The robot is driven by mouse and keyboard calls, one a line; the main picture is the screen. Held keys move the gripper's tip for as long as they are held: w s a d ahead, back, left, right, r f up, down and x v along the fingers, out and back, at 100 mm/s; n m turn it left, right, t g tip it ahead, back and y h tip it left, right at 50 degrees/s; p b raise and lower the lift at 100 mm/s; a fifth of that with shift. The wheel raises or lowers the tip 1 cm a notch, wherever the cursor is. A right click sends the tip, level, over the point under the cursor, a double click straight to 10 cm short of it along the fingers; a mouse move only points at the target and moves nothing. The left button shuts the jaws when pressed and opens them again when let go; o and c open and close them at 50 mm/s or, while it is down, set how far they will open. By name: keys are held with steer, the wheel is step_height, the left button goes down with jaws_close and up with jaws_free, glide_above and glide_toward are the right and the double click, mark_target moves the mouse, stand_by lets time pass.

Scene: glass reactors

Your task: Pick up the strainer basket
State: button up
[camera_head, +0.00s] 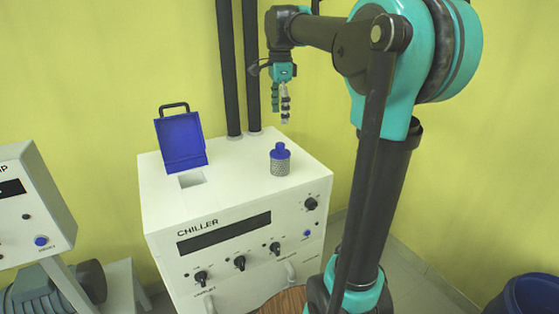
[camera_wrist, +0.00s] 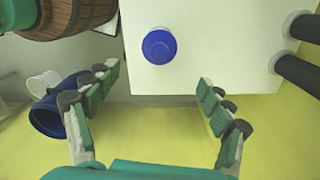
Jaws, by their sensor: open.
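The strainer basket (camera_head: 280,161) stands upright on the right part of the white chiller's top (camera_head: 230,172). It has a grey mesh body with a blue cap and knob. In the wrist view the strainer basket (camera_wrist: 159,46) shows from above as a blue disc, beyond the fingertips and roughly midway between them. My gripper (camera_head: 281,118) hangs pointing down, above the basket and apart from it. In the wrist view my gripper (camera_wrist: 158,76) has its fingers spread wide with nothing between them.
A blue lid (camera_head: 181,141) with a black handle stands raised beside a square opening (camera_head: 191,180) in the chiller top. Two dark pipes (camera_head: 230,70) rise behind. A wooden barrel (camera_wrist: 75,15) and a blue bin (camera_wrist: 48,113) show at the left in the wrist view.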

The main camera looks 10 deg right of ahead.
mark_target(280, 153)
step_height(280, 153, down, 17)
steer(key=shift+r, duration=0.15)
steer(key=c, duration=1.4)
steer(key=shift+r, duration=0.15)
